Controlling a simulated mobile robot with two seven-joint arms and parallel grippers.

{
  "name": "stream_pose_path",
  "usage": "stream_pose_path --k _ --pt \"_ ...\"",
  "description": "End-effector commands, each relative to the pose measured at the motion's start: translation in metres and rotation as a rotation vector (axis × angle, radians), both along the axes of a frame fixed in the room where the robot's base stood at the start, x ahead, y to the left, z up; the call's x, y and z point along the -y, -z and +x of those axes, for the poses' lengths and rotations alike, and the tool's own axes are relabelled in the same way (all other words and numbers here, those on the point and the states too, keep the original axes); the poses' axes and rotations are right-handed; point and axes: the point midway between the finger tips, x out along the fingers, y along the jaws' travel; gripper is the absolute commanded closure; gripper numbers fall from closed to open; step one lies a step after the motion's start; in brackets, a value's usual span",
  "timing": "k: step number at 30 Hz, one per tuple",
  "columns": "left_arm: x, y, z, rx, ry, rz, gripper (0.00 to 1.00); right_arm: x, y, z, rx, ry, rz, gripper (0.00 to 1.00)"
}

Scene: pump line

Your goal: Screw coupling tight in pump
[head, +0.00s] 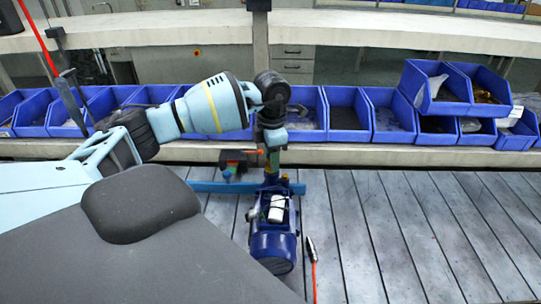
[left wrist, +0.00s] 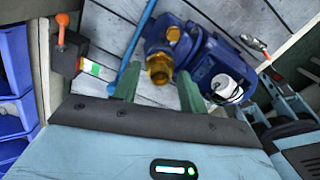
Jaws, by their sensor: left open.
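The blue pump (head: 273,235) lies on the slatted bench with its motor end toward me. It also shows in the left wrist view (left wrist: 205,65), with a white part on its side. A brass-coloured coupling (left wrist: 160,68) sits at the pump's near end in the left wrist view, pointing toward my gripper. My left gripper (head: 271,168) is above the pump's far end. In the left wrist view its green fingers (left wrist: 158,80) are open, one on each side of the coupling; I cannot tell whether they touch it. The coupling's thread is hidden. My right gripper is out of view.
A blue bar (head: 315,188) lies along the bench behind the pump. A dark box with an orange-topped lever (left wrist: 65,50) stands beside it. A red-handled tool (head: 312,262) lies right of the pump. Blue bins (head: 348,115) line the back. The bench's right side is clear.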

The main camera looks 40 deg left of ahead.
Motion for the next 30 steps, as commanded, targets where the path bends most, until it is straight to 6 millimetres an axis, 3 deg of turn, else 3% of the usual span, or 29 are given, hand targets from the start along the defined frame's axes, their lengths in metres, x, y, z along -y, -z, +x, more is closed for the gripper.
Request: stream_pose_path --k 5,15,27,30 --pt "0.0 -0.001 0.0 0.0 -0.03 0.0 0.58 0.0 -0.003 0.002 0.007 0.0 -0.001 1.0" --pt "0.0 -0.001 0.0 0.001 -0.291 0.0 0.58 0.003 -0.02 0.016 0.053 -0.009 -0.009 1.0" --pt "0.0 0.001 0.0 -0.002 -0.299 0.001 0.58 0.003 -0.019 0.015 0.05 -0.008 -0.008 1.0" --pt "0.0 0.0 0.0 -0.001 -0.299 0.0 0.68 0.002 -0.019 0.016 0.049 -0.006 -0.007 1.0"
